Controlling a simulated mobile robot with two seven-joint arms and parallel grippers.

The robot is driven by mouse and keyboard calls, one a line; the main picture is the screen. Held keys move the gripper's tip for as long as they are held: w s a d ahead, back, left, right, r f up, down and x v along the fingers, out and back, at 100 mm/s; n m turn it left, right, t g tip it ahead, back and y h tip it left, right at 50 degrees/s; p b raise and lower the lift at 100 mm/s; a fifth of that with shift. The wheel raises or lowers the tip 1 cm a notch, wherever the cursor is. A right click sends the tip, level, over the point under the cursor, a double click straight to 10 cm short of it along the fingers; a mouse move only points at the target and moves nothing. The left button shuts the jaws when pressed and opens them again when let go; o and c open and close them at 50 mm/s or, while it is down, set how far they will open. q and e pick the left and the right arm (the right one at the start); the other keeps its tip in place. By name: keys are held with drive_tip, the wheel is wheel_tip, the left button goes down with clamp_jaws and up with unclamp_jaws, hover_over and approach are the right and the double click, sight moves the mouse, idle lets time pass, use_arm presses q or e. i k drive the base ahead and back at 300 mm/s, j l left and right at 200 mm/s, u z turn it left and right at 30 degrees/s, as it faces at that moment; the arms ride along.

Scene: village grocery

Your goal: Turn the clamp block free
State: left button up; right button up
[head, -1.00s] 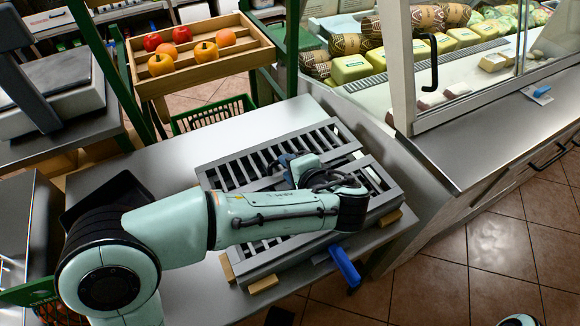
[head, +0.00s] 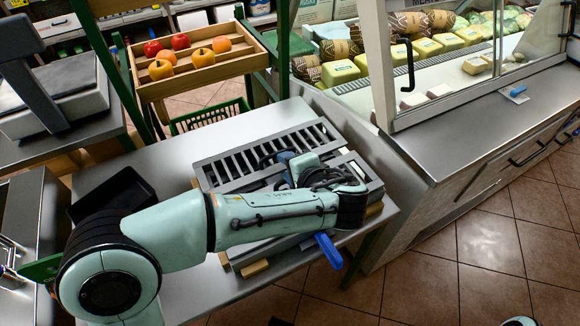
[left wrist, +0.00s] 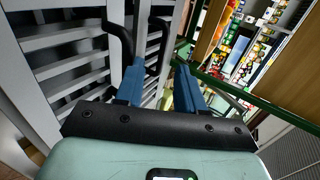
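A grey slatted frame (head: 222,170) lies on the metal table, raised on wooden blocks. A blue lever-like piece (head: 328,250) sticks out at its front edge; I cannot tell whether this is the clamp block. My left gripper (head: 281,157) is low over the slats, near a dark bent handle. In the left wrist view its two blue fingers (left wrist: 160,82) stand apart, with slats and dark hooked bars (left wrist: 122,36) beyond their tips. I see nothing clearly held between them. My left forearm hides the middle of the frame. My right gripper is out of view.
A wooden tray (head: 215,67) of fruit stands behind the table, above a green basket (head: 208,116). A dark tray (head: 112,192) lies at the table's left. The glass-fronted counter (head: 455,130) stands close at right. Tiled floor is clear at front right.

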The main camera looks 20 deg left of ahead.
sight(325, 245)
drive_tip(key=k+l, duration=0.2)
drive_tip(key=l, duration=0.2)
drive_tip(key=k+l, duration=0.45)
drive_tip(key=l, duration=0.3)
